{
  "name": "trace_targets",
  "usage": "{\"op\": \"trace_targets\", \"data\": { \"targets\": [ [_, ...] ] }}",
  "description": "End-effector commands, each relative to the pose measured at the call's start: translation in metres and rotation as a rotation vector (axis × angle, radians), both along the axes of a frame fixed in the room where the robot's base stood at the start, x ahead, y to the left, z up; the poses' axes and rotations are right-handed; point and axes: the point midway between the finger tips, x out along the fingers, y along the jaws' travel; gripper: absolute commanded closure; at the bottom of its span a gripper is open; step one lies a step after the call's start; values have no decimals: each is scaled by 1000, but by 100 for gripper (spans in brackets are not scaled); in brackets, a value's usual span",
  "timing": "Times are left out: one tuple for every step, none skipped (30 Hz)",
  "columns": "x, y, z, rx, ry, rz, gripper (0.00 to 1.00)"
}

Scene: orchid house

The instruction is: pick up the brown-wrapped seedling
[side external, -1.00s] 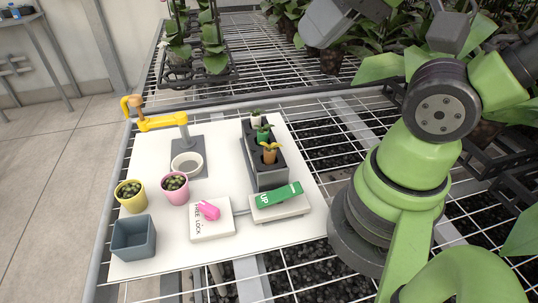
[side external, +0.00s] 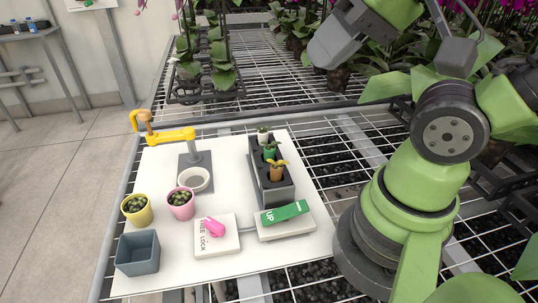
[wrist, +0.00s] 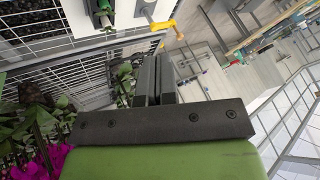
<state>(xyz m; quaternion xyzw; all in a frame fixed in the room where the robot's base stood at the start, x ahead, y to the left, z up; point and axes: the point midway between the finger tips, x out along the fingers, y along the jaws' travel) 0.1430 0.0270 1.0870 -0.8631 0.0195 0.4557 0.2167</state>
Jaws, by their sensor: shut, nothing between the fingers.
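The brown-wrapped seedling (side external: 277,173) stands upright in the front slot of a dark grey rack (side external: 282,194) on the white board in the side external view. Behind it in the same rack stand a green-wrapped seedling (side external: 270,152) and a white-wrapped one (side external: 263,136). My gripper (wrist: 155,62) shows in the wrist view with its dark fingers together and nothing between them. It is well away from the rack; in the side external view my arm's end is raised at the top, behind the board.
A green UP lever (side external: 285,212) lies on a white base before the rack. Left of it are a pink knob (side external: 213,227) on a lock block, two potted plants, an empty blue-grey bin (side external: 137,262) and a yellow-armed stand (side external: 168,136). Hanging orchids are behind.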

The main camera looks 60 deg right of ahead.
Motion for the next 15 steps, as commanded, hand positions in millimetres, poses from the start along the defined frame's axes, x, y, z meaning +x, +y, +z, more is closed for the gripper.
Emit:
{"op": "trace_targets", "data": {
  "targets": [
    [0, 0, 0, 0, 0, 0, 100],
    [0, 0, 0, 0, 0, 0, 100],
    [0, 0, 0, 0, 0, 0, 100],
    [0, 0, 0, 0, 0, 0, 100],
    [0, 0, 0, 0, 0, 0, 100],
    [0, 0, 0, 0, 0, 0, 100],
    [0, 0, 0, 0, 0, 0, 100],
    [0, 0, 0, 0, 0, 0, 100],
    [0, 0, 0, 0, 0, 0, 100],
    [0, 0, 0, 0, 0, 0, 100],
    [0, 0, 0, 0, 0, 0, 100],
    [0, 0, 0, 0, 0, 0, 100],
    [0, 0, 0, 0, 0, 0, 98],
    [0, 0, 0, 0, 0, 0, 91],
    [0, 0, 0, 0, 0, 0, 82]
  ]
}}
